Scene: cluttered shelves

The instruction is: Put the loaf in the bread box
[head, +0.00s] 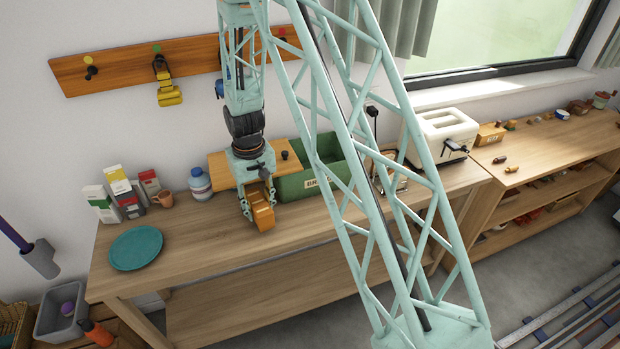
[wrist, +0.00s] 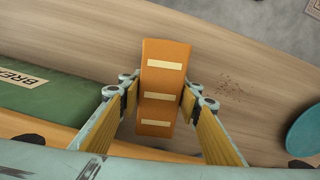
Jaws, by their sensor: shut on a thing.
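The loaf (head: 264,217) is an orange-brown block with pale stripes on top. It also shows in the wrist view (wrist: 162,82), between the two fingers. My gripper (head: 258,197) is shut on the loaf, above the wooden counter in front of the box's left end. The bread box (head: 293,187) is a green, open-topped box with a pale label, partly hidden by my arm's lattice. In the wrist view its green side (wrist: 55,108) lies left of the loaf. A wooden lid (head: 222,172) with dark knobs shows behind my gripper, at the box's left part.
A blue-capped bottle (head: 200,184), a terracotta mug (head: 163,198) and several cartons (head: 120,187) stand left on the counter (head: 200,250). A teal plate (head: 136,248) lies near its left end. A cream toaster (head: 442,133) stands to the right. The counter's front middle is clear.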

